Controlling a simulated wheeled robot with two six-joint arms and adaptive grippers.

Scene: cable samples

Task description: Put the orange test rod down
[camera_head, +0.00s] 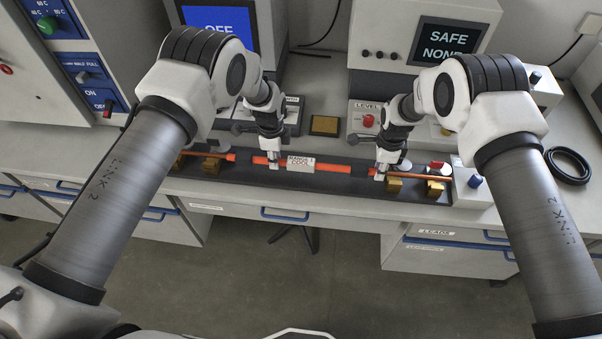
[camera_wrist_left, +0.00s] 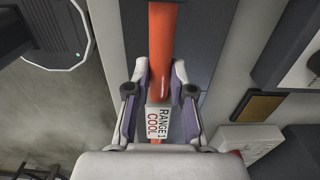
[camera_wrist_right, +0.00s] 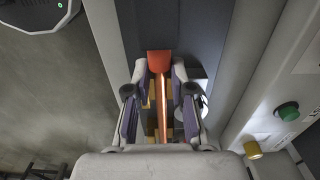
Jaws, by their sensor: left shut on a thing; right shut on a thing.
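The orange test rod (camera_head: 330,167) runs across a long dark tray in the head view. It is a thick orange sleeve with thinner ends, and a white label (camera_head: 300,163) reading "RANGE 1 COOL" sits near its middle. My left gripper (camera_head: 272,179) is shut on the rod left of the label. It also shows in the left wrist view (camera_wrist_left: 160,95). My right gripper (camera_head: 380,174) is shut on the rod near the sleeve's right end. In the right wrist view the sleeve's end (camera_wrist_right: 160,63) and thin core (camera_wrist_right: 161,100) lie between the fingers. I cannot tell whether the rod touches its supports.
Brass blocks stand in the dark tray (camera_head: 230,180), at the left (camera_head: 211,165) and right (camera_head: 434,189). A black cable coil (camera_head: 568,165) lies right.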

